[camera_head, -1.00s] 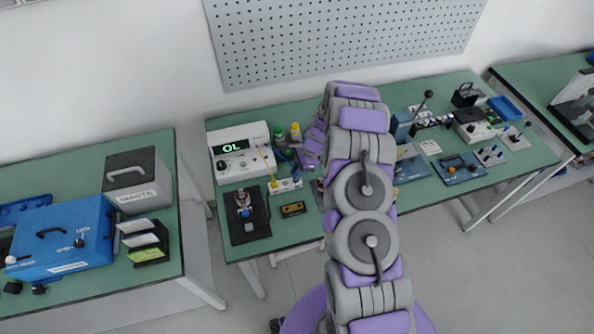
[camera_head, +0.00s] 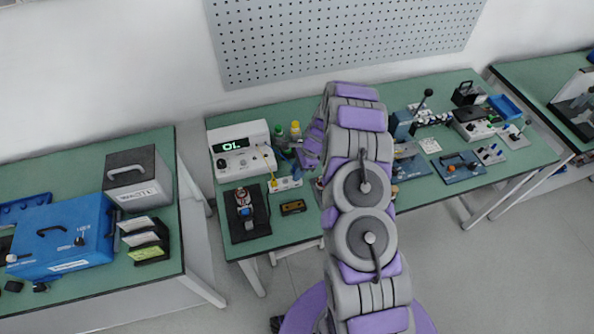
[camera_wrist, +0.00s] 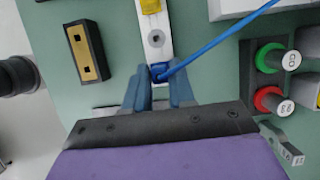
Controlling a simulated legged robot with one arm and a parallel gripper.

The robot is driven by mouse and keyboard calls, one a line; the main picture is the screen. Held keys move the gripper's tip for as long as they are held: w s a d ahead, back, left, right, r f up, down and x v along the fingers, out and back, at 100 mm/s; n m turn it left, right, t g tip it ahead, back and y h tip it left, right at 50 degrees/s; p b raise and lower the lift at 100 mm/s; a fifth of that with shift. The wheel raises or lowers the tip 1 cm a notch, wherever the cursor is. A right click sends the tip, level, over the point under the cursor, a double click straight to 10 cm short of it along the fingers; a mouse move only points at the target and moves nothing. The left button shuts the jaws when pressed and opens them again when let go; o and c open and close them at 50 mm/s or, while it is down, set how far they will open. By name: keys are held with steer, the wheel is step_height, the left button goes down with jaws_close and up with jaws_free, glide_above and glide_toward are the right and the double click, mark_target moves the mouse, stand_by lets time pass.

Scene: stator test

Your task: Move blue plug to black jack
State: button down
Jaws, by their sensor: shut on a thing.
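My gripper (camera_wrist: 158,88) is shut on the blue plug (camera_wrist: 159,71) in the wrist view. A blue cable (camera_wrist: 215,40) runs from the plug to the upper right. The plug is at the near end of a white strip (camera_wrist: 153,22), over or in it; I cannot tell which. A dark round socket (camera_wrist: 156,40) is just beyond the plug on the strip. In the head view my arm hides most of the gripper, and the white strip (camera_head: 289,184) lies left of the arm. I cannot pick out the black jack for certain.
A white meter (camera_head: 243,150) reading "OL" stands behind the strip. A black block with a brass top (camera_wrist: 86,50) lies left of the strip. Green (camera_wrist: 270,56) and red (camera_wrist: 268,98) round parts are at right. A yellow piece (camera_wrist: 151,5) is on the strip's far end.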

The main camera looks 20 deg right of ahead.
steer(key=shift+f, duration=0.5)
stand_by(0.3)
steer(key=c, duration=0.9)
jaws_free()
steer(key=shift+o, duration=0.2)
steer(key=p+v, duration=0.1)
steer(key=v, duration=1.6)
steer(key=shift+d, duration=0.15)
steer(key=shift+w+r, duration=0.1)
steer(key=shift+r, duration=0.05)
